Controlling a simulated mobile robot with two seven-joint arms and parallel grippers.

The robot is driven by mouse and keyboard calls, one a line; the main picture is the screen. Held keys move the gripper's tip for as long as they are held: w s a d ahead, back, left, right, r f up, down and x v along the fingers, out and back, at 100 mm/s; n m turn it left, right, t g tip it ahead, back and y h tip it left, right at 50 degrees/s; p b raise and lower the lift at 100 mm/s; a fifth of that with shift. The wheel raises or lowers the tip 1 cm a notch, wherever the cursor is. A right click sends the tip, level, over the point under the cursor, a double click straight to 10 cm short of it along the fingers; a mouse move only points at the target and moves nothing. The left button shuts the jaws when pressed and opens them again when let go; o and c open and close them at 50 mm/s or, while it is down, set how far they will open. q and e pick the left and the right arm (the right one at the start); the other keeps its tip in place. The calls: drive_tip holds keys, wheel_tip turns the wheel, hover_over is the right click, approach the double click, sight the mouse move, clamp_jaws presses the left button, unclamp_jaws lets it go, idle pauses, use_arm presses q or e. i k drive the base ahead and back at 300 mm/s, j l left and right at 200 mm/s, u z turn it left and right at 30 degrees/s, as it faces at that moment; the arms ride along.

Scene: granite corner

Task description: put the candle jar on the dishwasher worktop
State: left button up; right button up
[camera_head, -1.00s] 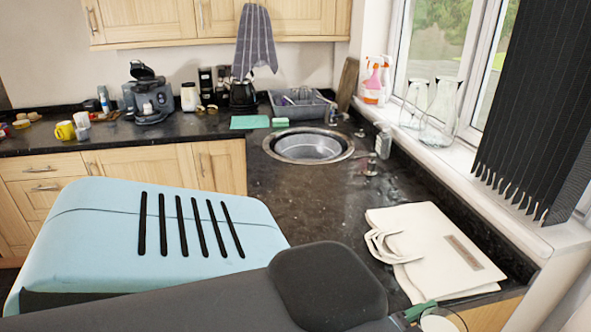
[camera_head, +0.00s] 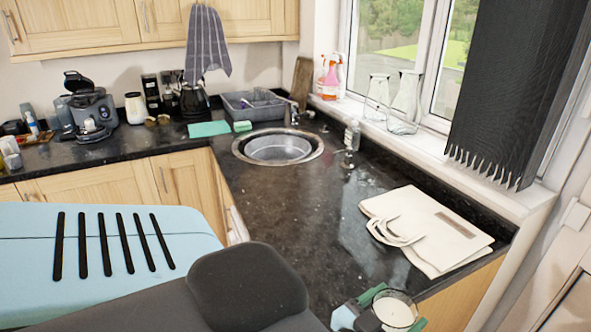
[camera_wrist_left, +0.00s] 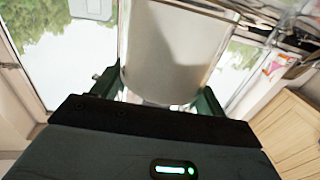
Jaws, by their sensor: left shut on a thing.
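The candle jar (camera_head: 396,310) is a clear glass with white wax, low at the bottom edge of the head view, just off the near end of the dark worktop. My left gripper (camera_head: 382,308), with green fingers, is shut on it. In the left wrist view the jar (camera_wrist_left: 170,50) fills the middle top, with the green fingers (camera_wrist_left: 160,98) on both sides of it. The dark granite worktop (camera_head: 300,215) runs from the sink to the near right end. I cannot tell which part is over the dishwasher. My right gripper is not in view.
A folded cream bag (camera_head: 430,230) lies on the near right of the worktop. A round sink (camera_head: 278,148) is farther back, with a bottle (camera_head: 352,135) beside it. Worktop between sink and bag is clear. Glass carafes (camera_head: 405,100) stand on the windowsill.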

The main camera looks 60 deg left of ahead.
sight(279, 227)
drive_tip(key=k+j+z, duration=0.1)
drive_tip(key=k+j, duration=0.35)
drive_tip(key=j, duration=0.15)
drive_tip(key=k+j, duration=0.15)
drive_tip(key=j, duration=0.2)
drive_tip(key=k+j+z, duration=0.15)
drive_tip(key=j, duration=0.25)
drive_tip(key=j+z, duration=0.1)
drive_tip(key=j, duration=0.95)
drive_tip(key=i+j, duration=0.15)
drive_tip(key=j, duration=0.1)
